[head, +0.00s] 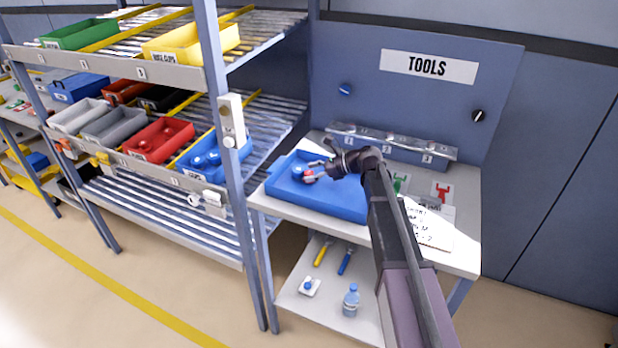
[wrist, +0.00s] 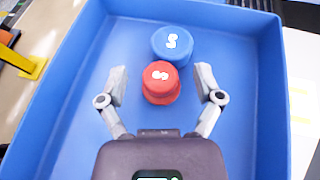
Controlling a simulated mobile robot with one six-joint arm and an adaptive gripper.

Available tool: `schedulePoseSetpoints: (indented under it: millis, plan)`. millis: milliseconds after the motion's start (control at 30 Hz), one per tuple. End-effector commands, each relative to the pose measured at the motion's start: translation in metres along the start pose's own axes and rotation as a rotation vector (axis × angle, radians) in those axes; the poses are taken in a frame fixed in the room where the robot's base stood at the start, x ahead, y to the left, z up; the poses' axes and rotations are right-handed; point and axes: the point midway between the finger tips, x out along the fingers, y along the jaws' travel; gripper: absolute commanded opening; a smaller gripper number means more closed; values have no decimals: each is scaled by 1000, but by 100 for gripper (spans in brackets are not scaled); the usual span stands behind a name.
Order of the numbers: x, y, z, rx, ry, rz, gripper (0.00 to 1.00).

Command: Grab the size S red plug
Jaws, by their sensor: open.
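A red plug (wrist: 160,84) with a white mark on top sits in the blue tray (wrist: 70,110). The mark looks like a turned S. A blue plug (wrist: 172,44) marked S stands just beyond it, close to it or touching. My gripper (wrist: 161,82) is open, with one finger on each side of the red plug and a gap on both sides. In the head view my gripper (head: 311,172) is low over the tray (head: 340,205), and the red plug (head: 308,174) shows small and partly hidden by it.
The tray stands on a white table (head: 462,255) before a TOOLS board (head: 430,65). A metal rack (head: 390,147) stands behind the tray. A shelf post (head: 228,150) rises to the left. A bottle (head: 351,300) and tools lie on the lower shelf.

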Motion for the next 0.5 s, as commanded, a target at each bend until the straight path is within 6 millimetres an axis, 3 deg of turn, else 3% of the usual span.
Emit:
schedulePoseSetpoints:
  millis: [133, 333, 500]
  plan:
    - [0, 0, 0, 0, 0, 0, 81]
    - [0, 0, 0, 0, 0, 0, 25]
    - [-1, 0, 0, 0, 0, -1, 21]
